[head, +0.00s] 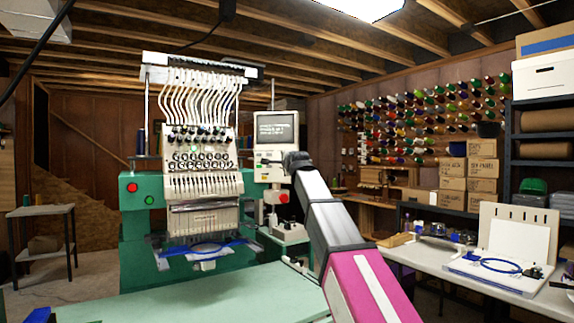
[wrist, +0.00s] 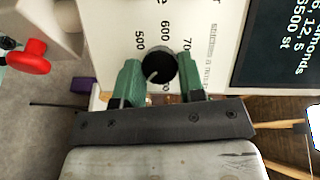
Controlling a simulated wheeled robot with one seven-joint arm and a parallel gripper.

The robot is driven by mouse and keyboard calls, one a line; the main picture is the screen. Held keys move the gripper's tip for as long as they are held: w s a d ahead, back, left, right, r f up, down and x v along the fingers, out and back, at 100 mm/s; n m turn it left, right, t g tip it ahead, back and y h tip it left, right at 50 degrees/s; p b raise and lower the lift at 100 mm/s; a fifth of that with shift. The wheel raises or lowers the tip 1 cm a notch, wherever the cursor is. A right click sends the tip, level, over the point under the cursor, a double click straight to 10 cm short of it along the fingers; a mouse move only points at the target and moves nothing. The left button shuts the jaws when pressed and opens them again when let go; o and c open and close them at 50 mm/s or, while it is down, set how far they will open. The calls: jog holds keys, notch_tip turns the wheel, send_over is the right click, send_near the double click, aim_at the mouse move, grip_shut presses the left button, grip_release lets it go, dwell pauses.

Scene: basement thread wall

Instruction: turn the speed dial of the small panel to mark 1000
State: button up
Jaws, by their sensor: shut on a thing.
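The small panel (head: 270,165) is a pale box with a dark screen, standing right of the embroidery machine's head. In the wrist view its white face (wrist: 110,30) appears turned sideways. The speed dial (wrist: 158,66) is a round black knob with a white pointer line, which slants toward the lower left of that picture. Printed marks 500, 600 and 700 show around its upper side; other marks are mostly hidden by my gripper. My gripper (wrist: 159,74) has one green finger on each side of the dial and is shut on it. In the head view my arm hides the dial.
A red knob (wrist: 28,57) lies left of the panel face in the wrist view. The screen (wrist: 280,45) is right of the dial. The green machine table (head: 200,290) is in front, and a white worktable (head: 440,262) with hoops stands at right.

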jog(key=shift+a+r, duration=0.1)
jog(key=shift+r, duration=0.1)
jog(key=o, duration=0.9)
jog(key=shift+f, duration=0.1)
jog(key=shift+s, duration=0.1)
jog(key=v, duration=1)
jog(key=shift+s, duration=0.25)
